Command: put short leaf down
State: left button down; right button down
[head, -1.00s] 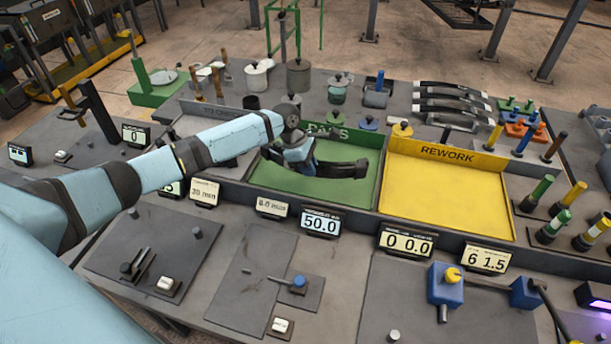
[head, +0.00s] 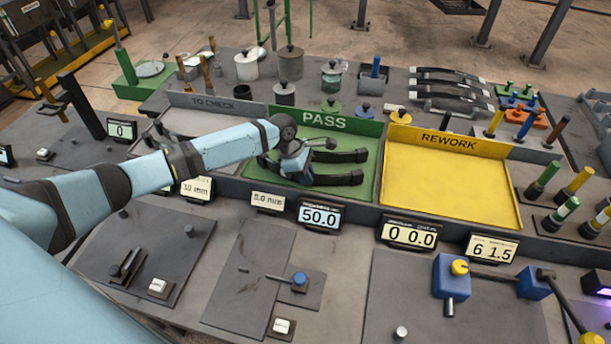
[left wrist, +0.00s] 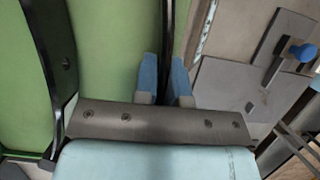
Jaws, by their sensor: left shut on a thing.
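My left gripper (head: 298,174) reaches down over the green PASS tray (head: 365,190). It is shut on a dark, curved leaf (head: 340,179), taken as the short leaf, which lies low over the tray's near side. I cannot tell whether this leaf touches the tray floor. In the left wrist view the leaf (left wrist: 167,45) stands between the blue fingertips (left wrist: 165,92). A second dark leaf (head: 345,156) lies farther back in the same tray, apart from the held one, and also shows at the left of the wrist view (left wrist: 42,60). My right gripper is out of view.
The yellow REWORK tray (head: 445,190) to the right is empty. The grey TO CHECK tray (head: 215,103) is left, partly behind my arm. Displays (head: 320,216) line the near edge. Pots (head: 290,63) and more leaves (head: 450,90) stand behind.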

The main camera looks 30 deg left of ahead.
pick_arm(q)
jog(key=shift+w+d, duration=0.1)
jog(key=shift+d, duration=0.05)
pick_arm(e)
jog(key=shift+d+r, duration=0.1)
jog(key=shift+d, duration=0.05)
pick_arm(q)
jog(key=c, duration=1.2)
grip_release()
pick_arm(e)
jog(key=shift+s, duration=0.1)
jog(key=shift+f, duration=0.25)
